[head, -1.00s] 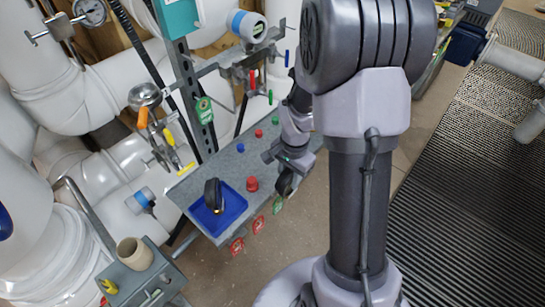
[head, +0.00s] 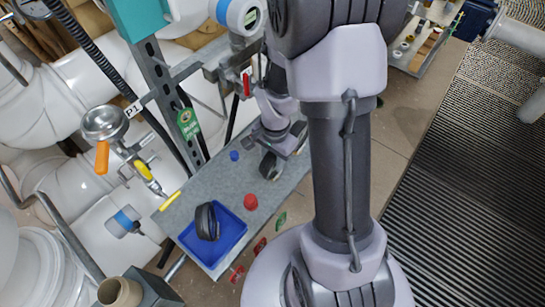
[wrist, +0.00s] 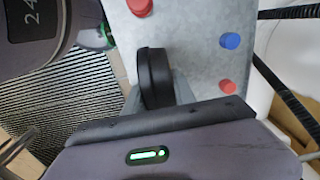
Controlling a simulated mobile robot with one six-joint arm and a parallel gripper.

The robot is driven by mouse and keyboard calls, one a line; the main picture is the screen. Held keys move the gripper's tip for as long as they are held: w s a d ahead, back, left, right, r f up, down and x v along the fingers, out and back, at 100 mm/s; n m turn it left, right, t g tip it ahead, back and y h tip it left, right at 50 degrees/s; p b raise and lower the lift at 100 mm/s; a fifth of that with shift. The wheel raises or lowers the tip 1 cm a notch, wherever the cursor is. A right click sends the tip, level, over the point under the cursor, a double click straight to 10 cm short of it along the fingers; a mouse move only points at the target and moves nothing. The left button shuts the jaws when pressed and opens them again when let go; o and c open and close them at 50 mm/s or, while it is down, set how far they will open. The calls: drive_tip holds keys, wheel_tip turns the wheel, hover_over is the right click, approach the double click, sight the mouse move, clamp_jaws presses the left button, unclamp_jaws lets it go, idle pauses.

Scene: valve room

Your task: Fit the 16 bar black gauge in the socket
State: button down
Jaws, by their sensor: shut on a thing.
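My gripper (head: 272,150) is shut on a black round gauge (head: 270,166), held over the right edge of the grey shelf. In the wrist view the held gauge (wrist: 154,78) is edge-on between my fingers, so its dial and range cannot be read. A second black gauge (head: 207,221) stands in a blue tray (head: 232,240) at the front of the shelf; its range cannot be read either. I cannot make out the socket for certain; a pipe assembly marked P1 (head: 133,108) is at the back left.
The grey shelf (head: 215,180) carries a red cap (head: 250,202) and a blue cap (head: 234,155). A yellow-handled valve (head: 150,178), an orange handle (head: 102,158) and a steel upright (head: 165,95) stand on the left. Open floor lies right of the shelf.

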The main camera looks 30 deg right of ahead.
drive_tip(key=shift+w+f, duration=0.1)
drive_tip(key=shift+f, duration=0.15)
drive_tip(key=c, duration=1.4)
unclamp_jaws()
drive_tip(key=o, duration=0.4)
drive_tip(key=shift+r, duration=0.1)
